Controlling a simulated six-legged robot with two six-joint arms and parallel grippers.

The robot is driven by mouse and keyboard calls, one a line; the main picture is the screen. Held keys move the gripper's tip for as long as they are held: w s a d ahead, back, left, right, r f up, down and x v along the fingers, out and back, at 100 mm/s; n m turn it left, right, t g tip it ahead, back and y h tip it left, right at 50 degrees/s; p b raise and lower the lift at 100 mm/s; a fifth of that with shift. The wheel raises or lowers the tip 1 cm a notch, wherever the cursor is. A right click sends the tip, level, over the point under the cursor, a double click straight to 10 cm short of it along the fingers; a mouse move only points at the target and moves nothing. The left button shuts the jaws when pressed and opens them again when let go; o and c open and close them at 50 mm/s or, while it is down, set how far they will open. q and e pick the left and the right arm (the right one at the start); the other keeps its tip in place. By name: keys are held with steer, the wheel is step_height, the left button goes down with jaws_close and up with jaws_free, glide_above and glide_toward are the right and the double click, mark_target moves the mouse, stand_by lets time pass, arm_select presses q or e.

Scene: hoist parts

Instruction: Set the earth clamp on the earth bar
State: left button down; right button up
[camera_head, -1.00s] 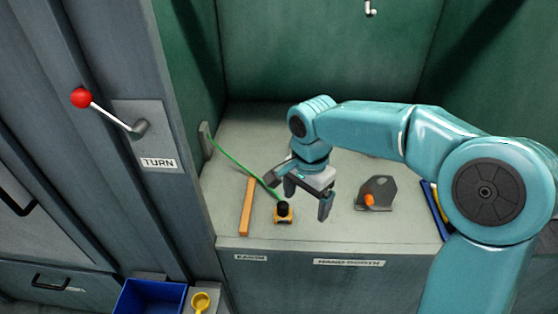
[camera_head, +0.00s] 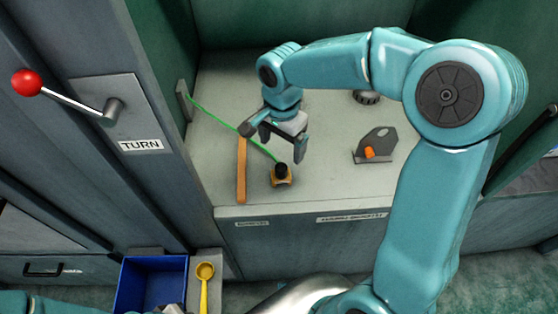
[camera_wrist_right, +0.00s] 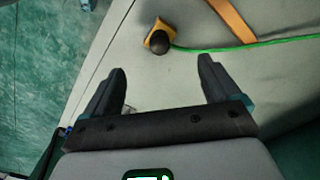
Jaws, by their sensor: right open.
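The earth clamp (camera_head: 282,177) is a small yellow block with a black knob, standing on the grey worktop near its front edge. A green cable runs from it to the left wall. I take the copper-orange strip (camera_head: 241,172) lying left of the clamp for the earth bar; clamp and strip are apart. My right gripper (camera_head: 284,150) is open and empty, just behind and above the clamp. In the right wrist view the clamp (camera_wrist_right: 158,38) shows beyond the open fingertips (camera_wrist_right: 162,66), with the bar (camera_wrist_right: 232,20) past it. My left gripper is out of view.
A grey plate with an orange knob (camera_head: 376,146) stands to the right on the worktop (camera_head: 330,185). A red-knobbed lever (camera_head: 70,95) is on the left panel. A blue bin (camera_head: 152,286) and yellow scoop (camera_head: 204,285) are below. Worktop between clamp and plate is clear.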

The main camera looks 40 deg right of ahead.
mark_target(281, 166)
step_height(281, 166, down, 10)
steer(key=shift+s+f, duration=0.1)
steer(key=shift+f, duration=0.05)
steer(key=shift+a+f, duration=0.15)
steer(key=shift+f, duration=0.55)
steer(key=c, duration=1.1)
steer(key=shift+r+p, duration=1.45)
steer(key=shift+r, duration=1.05)
steer(key=shift+c, duration=0.2)
